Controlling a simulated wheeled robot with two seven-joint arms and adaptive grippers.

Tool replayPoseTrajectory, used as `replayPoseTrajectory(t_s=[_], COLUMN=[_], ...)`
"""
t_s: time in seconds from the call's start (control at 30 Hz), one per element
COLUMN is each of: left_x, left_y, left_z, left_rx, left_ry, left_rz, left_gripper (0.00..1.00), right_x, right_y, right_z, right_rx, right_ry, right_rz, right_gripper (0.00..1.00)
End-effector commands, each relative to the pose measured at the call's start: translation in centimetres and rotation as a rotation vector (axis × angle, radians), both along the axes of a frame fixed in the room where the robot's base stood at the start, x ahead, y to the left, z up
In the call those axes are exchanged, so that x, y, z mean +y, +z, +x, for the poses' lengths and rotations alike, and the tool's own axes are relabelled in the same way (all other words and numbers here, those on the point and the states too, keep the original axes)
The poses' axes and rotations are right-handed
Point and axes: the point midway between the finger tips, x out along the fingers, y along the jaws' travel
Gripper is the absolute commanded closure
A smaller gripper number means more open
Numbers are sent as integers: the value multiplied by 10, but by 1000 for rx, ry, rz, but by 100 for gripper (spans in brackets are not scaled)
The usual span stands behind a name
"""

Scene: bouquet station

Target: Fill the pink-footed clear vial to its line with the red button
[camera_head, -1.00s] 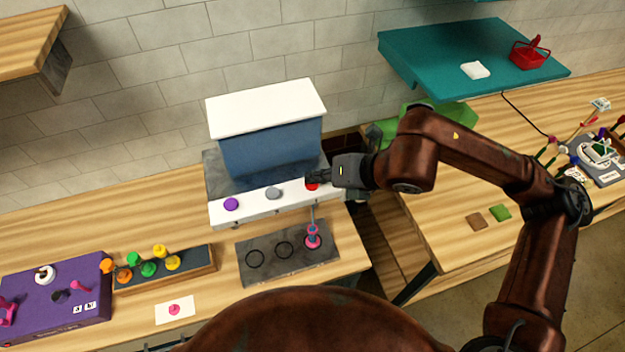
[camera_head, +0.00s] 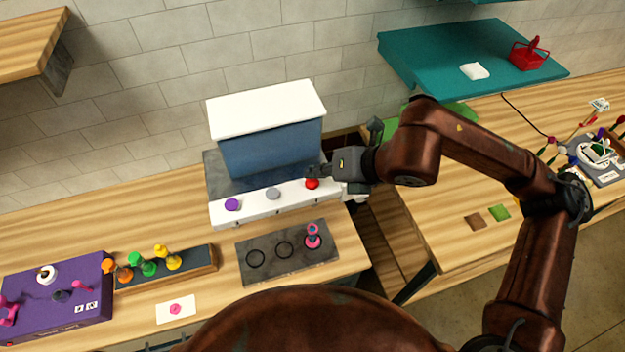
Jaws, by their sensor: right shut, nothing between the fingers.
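The clear vial with a pink foot (camera_head: 312,241) stands upright in the right-hand ring of the dark grey plate (camera_head: 270,265), below the dispenser. Its fill level is too small to read. The red button (camera_head: 312,184) is at the right end of the dispenser's white front ledge, fully in view. My right gripper (camera_head: 316,172) is shut and empty, its fingertips just above and behind the red button. I cannot tell whether they touch it. No stream shows between the dispenser and the vial. My left gripper is not in view.
A grey button (camera_head: 273,193) and a purple button (camera_head: 232,204) share the ledge of the blue dispenser (camera_head: 270,150). A rack (camera_head: 190,274) with orange, green and yellow pieces stands left, beside a purple box (camera_head: 85,315). A card with a pink mark (camera_head: 175,309) lies in front.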

Motion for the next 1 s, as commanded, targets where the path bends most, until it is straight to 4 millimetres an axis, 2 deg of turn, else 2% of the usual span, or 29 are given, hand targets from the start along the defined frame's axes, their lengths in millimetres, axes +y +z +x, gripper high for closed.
replayPoseTrajectory(t_s=[0.5, 1.0], left_x=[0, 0], left_y=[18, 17], left_z=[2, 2], left_rx=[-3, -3], left_ry=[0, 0], left_rz=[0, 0], left_gripper=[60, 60], right_x=[0, 0], right_y=[47, 48], right_z=[0, 0], right_rx=[-2, -1], right_ry=[0, -1], right_rz=[1, 0], right_gripper=[100, 100])
